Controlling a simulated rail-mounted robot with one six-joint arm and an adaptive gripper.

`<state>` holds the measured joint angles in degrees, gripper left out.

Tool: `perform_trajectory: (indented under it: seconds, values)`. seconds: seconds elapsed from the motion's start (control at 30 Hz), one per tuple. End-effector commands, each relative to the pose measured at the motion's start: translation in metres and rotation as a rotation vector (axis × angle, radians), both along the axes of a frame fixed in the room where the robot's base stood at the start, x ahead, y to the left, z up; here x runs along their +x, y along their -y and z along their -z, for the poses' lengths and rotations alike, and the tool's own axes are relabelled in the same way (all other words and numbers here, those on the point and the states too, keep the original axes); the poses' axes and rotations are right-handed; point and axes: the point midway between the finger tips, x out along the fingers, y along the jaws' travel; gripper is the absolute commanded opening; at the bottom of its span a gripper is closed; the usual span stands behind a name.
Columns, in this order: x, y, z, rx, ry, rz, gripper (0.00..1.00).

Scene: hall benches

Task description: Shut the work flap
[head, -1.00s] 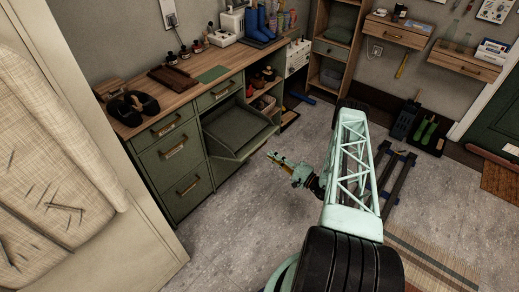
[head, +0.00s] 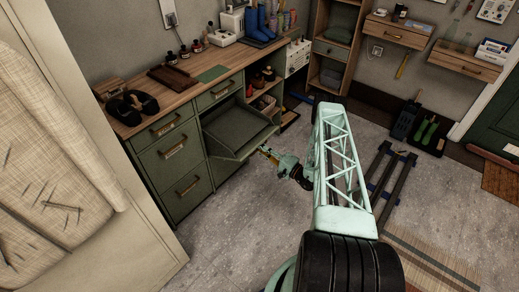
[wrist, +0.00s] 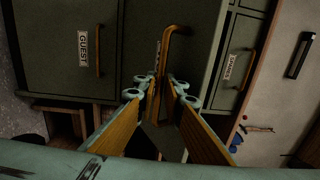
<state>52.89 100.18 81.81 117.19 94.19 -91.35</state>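The work flap (head: 240,132) is a green panel in the green cabinet under the bench. It stands folded down and open, its inner face up and its front edge jutting into the room. In the wrist view its outer face (wrist: 138,45) shows, with a brass bar handle (wrist: 178,31) and a label seen at a steep angle. My gripper (head: 263,150) is at the flap's front edge. In the wrist view my gripper (wrist: 156,90) has its fingers apart, with the handle's near end around the gap between the tips. Contact cannot be told.
Green drawers (head: 180,152) with brass handles are left of the flap; one labelled GUEST (wrist: 83,48) shows in the wrist view. The grey floor (head: 240,220) in front is clear.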

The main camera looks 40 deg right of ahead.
Motion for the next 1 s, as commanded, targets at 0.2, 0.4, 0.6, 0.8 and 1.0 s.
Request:
perform_trajectory:
  seconds: [0.2,0.4,0.6,0.8,1.0]
  values:
    - [0.001,0.000,0.000,0.000,0.000,0.000,0.09]
    - [0.001,0.000,0.000,0.000,0.000,0.000,0.02]
    - [0.001,0.000,0.000,0.000,0.000,0.000,0.00]
    - [0.001,0.002,-0.002,-0.001,-0.005,0.003,0.00]
    - [-0.002,0.011,-0.009,-0.005,-0.026,0.013,0.00]
